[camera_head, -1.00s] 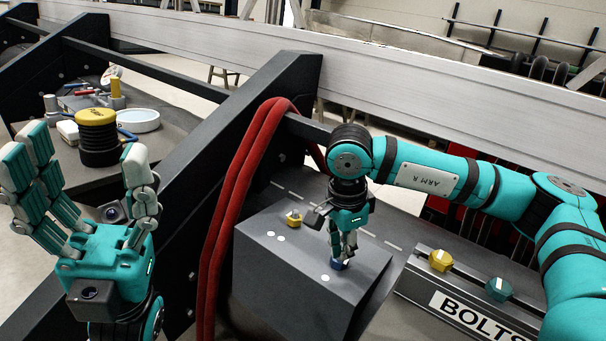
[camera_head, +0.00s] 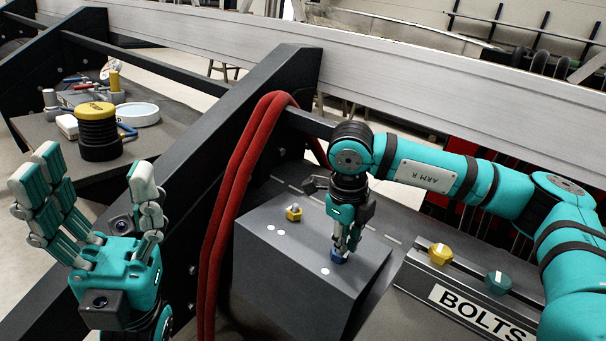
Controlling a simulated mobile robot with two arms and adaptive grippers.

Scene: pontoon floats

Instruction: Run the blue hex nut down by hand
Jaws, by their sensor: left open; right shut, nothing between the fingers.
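The blue hex nut (camera_head: 339,257) sits on the top face of the dark grey block (camera_head: 290,285), near its right side. My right gripper (camera_head: 342,245) points down right over the nut, its fingers together and covering part of it. The fingers hold nothing between them; I cannot tell whether the tips touch the nut. A bolt under the nut cannot be seen. My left gripper (camera_head: 105,205) is open and empty, fingers up, at the left, well away from the block.
A yellow nut (camera_head: 294,212) sits at the block's back left, with white dots nearby. A rack marked BOLTS (camera_head: 470,312) holds a yellow bolt (camera_head: 440,253) and a teal bolt (camera_head: 498,282). Red hoses (camera_head: 226,215) run left of the block. A yellow-topped black cylinder (camera_head: 98,132) stands on the left bench.

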